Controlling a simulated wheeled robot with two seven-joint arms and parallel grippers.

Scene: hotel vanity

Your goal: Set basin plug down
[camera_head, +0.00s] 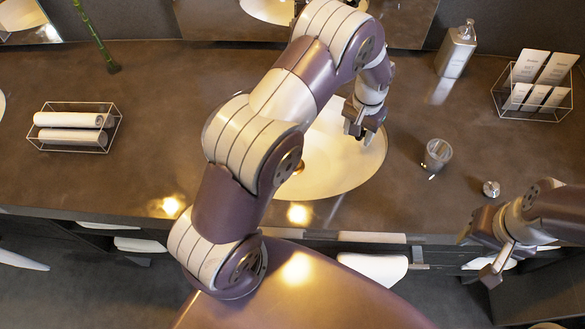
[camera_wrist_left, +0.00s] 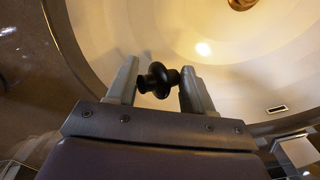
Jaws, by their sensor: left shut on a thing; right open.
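My left gripper (camera_head: 360,122) is over the right side of the white basin (camera_head: 335,175). In the left wrist view, the left gripper (camera_wrist_left: 160,84) is shut on a small black basin plug (camera_wrist_left: 157,76) with a rounded, knob-like shape. The plug is held between the fingertips with the pale basin (camera_wrist_left: 225,60) behind it. In the head view the plug cannot be made out. A brass drain (camera_wrist_left: 242,4) shows at the top of the wrist view. My right gripper (camera_head: 486,248) is open and empty, in front of the counter's edge at the right.
On the counter (camera_head: 420,205), a clear glass (camera_head: 437,155) and a small chrome piece (camera_head: 491,188) stand right of the basin. A wire basket with rolled towels (camera_head: 75,128) is at the left.

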